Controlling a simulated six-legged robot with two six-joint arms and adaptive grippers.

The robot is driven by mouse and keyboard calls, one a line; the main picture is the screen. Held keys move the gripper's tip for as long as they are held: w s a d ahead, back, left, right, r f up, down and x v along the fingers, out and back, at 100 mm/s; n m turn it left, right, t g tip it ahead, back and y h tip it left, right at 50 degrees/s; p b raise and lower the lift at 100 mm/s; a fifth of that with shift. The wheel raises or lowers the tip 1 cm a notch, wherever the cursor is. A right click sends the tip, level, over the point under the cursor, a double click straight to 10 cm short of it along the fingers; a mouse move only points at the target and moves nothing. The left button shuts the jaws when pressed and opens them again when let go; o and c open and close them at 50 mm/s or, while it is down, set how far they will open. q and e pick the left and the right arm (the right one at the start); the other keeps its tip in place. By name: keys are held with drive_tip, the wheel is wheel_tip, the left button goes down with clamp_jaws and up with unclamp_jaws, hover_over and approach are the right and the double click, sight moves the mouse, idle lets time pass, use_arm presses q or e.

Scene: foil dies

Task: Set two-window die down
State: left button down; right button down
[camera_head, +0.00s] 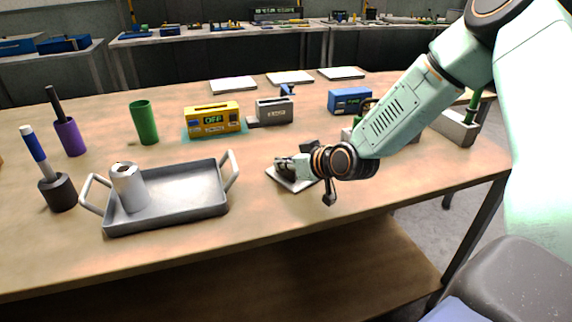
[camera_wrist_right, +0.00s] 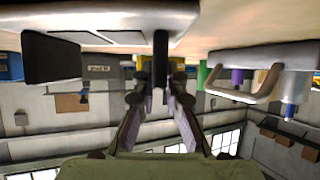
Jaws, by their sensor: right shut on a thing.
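My right gripper (camera_head: 285,168) reaches in from the right, low over the table. In the right wrist view, which is upside down, its fingers (camera_wrist_right: 158,98) are shut on a dark upright post. This post appears to be the grip of the two-window die (camera_wrist_right: 175,20), a pale plate with two rectangular outlines. In the head view the pale plate (camera_head: 292,184) lies just under the gripper, at or very near the table top. The gripper hides part of it, and I cannot tell whether it bears weight. My left gripper is not in view.
A grey tray (camera_head: 185,216) holding a metal cylinder (camera_head: 128,188) stands left of the gripper. Behind are a yellow box (camera_head: 212,118), a grey box (camera_head: 274,112) and a blue box (camera_head: 350,100). Three white plates (camera_head: 290,77) line the back. The table front is clear.

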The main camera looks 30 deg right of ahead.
drive_tip(key=shift+s, duration=0.15)
drive_tip(key=c, duration=1.4)
unclamp_jaws()
drive_tip(key=shift+f, duration=0.2)
drive_tip(key=shift+r, duration=0.15)
